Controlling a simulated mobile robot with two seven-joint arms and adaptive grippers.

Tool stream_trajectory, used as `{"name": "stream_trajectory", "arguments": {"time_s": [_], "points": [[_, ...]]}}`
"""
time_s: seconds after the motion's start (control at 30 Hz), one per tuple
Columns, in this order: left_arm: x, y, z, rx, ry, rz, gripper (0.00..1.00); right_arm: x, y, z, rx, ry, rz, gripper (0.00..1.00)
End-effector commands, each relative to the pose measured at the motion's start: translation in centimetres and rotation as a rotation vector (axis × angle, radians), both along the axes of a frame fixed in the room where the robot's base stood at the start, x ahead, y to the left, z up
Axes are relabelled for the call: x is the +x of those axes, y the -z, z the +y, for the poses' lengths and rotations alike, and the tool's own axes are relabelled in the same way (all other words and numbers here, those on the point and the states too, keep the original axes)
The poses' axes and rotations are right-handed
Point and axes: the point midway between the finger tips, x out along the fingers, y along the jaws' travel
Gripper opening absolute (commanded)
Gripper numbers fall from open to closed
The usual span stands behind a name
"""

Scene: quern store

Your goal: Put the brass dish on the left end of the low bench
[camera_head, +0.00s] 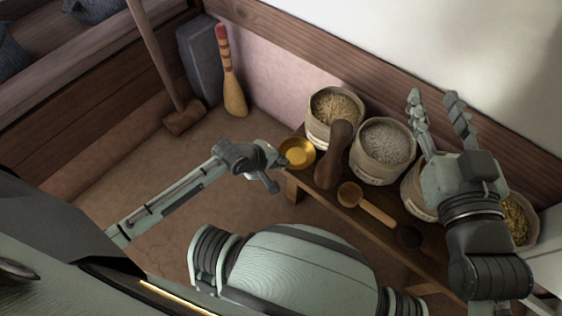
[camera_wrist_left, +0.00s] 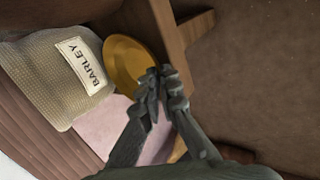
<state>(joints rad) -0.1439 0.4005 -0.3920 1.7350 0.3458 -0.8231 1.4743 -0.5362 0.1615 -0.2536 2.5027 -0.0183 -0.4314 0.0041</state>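The brass dish (camera_head: 297,152) is at the left end of the low bench (camera_head: 372,228), beside the leftmost sack. It also shows in the left wrist view (camera_wrist_left: 126,62), next to the bench's wooden edge (camera_wrist_left: 172,38). My left gripper (camera_head: 281,160) is at the dish's near left rim. In the left wrist view its fingertips (camera_wrist_left: 162,82) are close together at the rim and appear shut on it. I cannot tell whether the dish rests on the bench or is just above it. My right gripper (camera_head: 438,104) is open and empty above the sacks.
Several grain sacks (camera_head: 384,150) line the bench's back, one labelled barley (camera_wrist_left: 62,84). A dark brown pestle-like object (camera_head: 334,156) and a wooden scoop (camera_head: 366,203) are on the bench. A brush (camera_head: 231,80), grey block (camera_head: 200,62) and mallet (camera_head: 183,118) stand left. The floor before them is clear.

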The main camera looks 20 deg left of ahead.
Motion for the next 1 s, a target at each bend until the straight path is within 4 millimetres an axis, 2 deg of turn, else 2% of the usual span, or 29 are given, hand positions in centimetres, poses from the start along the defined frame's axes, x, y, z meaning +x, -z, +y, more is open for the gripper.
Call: {"name": "stream_trajectory", "arguments": {"time_s": [0.27, 0.47, 0.87, 1.0], "points": [[0.0, 0.2, 0.0, -0.001, -0.001, -0.001, 0.00, 0.0, 0.1, -0.1, -0.003, 0.001, 0.006, 0.38], [0.0, 0.2, 0.0, 0.000, 0.000, 0.000, 0.26, 0.0, 0.1, -0.1, -0.004, 0.002, 0.008, 0.38], [-0.2, -0.4, 0.1, 0.000, 0.000, 0.000, 0.26, 0.0, 0.0, -0.1, -0.005, 0.002, 0.009, 0.38], [-0.9, -1.5, 0.5, 0.000, 0.000, 0.000, 0.26, -0.1, 2.3, -1.3, -0.052, 0.024, 0.110, 0.38]]}}
